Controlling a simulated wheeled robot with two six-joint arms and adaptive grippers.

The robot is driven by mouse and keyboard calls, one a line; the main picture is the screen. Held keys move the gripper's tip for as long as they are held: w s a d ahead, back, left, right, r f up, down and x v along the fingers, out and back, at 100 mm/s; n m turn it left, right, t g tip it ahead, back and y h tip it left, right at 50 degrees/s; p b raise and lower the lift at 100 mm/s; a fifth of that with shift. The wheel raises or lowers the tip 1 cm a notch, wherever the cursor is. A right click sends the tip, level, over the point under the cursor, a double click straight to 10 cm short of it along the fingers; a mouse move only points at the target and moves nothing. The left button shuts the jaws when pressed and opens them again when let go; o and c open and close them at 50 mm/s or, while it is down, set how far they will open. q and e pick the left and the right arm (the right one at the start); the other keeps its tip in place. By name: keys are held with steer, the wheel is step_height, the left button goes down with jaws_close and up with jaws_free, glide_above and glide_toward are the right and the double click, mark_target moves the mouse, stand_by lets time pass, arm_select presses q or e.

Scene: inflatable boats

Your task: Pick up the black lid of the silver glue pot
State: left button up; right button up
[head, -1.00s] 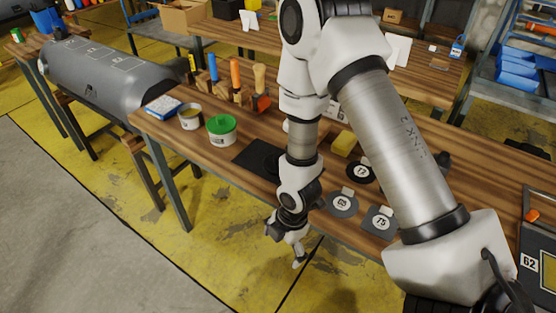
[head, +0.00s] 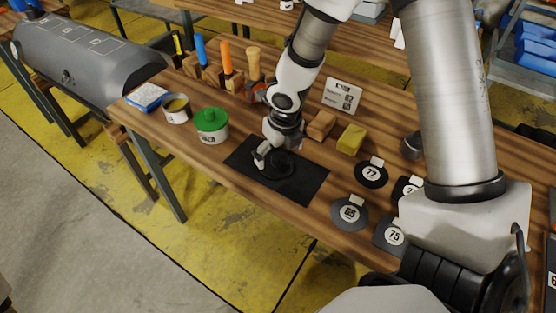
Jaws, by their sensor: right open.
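The black lid (head: 284,167) looks like a dark round disc lying on a black mat (head: 308,186) on the wooden bench. It is hard to separate from the mat, and the gripper partly covers it. An open silver pot (head: 177,110) with yellowish contents stands at the bench's left end, without a lid on it. My right gripper (head: 262,160) is open, pointing down at the lid's left side, very close to it. I cannot tell if the fingers touch the lid. My left gripper is not in view.
A green-lidded tub (head: 211,125) and a blue-white box (head: 147,97) stand near the silver pot. Handled tools (head: 226,60) stand behind. A wooden block (head: 321,125), a yellow sponge (head: 351,138) and numbered round patches (head: 349,212) lie to the right.

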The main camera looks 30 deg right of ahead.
mark_target(277, 159)
steer(key=f, duration=0.1)
steer(key=w+f, duration=0.1)
steer(key=f+b, duration=0.1)
steer(key=f, duration=0.1)
steer(key=shift+w, duration=0.5)
steer(key=shift+r, duration=0.1)
steer(key=shift+s+r, duration=0.15)
steer(key=shift+s, duration=0.2)
steer(key=c, duration=0.3)
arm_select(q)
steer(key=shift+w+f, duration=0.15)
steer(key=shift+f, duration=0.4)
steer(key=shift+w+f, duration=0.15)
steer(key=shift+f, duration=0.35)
arm_select(e)
steer(key=c, duration=1.2)
steer(key=shift+c, duration=0.2)
